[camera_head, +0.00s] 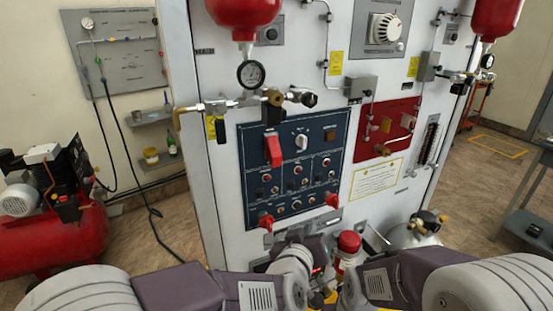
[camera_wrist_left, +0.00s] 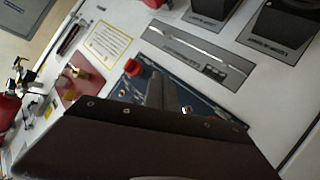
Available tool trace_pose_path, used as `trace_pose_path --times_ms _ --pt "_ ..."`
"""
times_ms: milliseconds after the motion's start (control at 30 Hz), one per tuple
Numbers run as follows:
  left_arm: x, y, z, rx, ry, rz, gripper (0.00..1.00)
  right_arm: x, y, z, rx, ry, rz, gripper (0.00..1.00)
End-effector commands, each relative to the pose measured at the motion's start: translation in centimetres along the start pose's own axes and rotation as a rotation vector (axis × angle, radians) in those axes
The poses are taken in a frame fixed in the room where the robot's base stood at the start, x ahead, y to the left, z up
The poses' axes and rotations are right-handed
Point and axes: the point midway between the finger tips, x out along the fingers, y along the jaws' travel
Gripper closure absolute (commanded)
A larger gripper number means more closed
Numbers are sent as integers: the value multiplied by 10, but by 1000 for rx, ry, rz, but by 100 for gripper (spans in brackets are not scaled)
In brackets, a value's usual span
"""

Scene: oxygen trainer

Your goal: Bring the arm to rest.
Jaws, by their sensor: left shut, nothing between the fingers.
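My left gripper (camera_head: 318,268) is low in front of the white trainer cabinet, below its blue control panel (camera_head: 290,165). It is small and partly covered by my arm links. In the left wrist view, the grey fingers (camera_wrist_left: 163,92) are together and empty, partly behind a dark purple cover of my own. The blue panel, with its red lever (camera_head: 274,150) and two red knobs, stands beyond and above the gripper. My right arm comes in from the right, and its gripper does not show.
A red-capped bottle (camera_head: 348,243) and a grey cylinder with a brass valve (camera_head: 415,234) stand low by the cabinet. A red compressor (camera_head: 50,220) is at left and a grey table (camera_head: 525,228) at right. Floor shows between cabinet and table.

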Motion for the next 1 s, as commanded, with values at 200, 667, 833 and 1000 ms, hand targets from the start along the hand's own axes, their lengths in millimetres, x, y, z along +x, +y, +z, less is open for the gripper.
trace_pose_path --times_ms 200,667,833,1000 --pt "-24 -150 51 88 -386 -188 100 0 0 0 0 0 0 59" --pt "-203 -298 121 35 -1011 -520 100 -24 0 -2 0 -2 0 59" --pt "-221 -270 69 39 -1007 -515 100 -85 -2 -9 0 1 0 59" --pt "-240 -245 20 39 -1006 -514 100 -144 -3 -15 0 0 0 59"
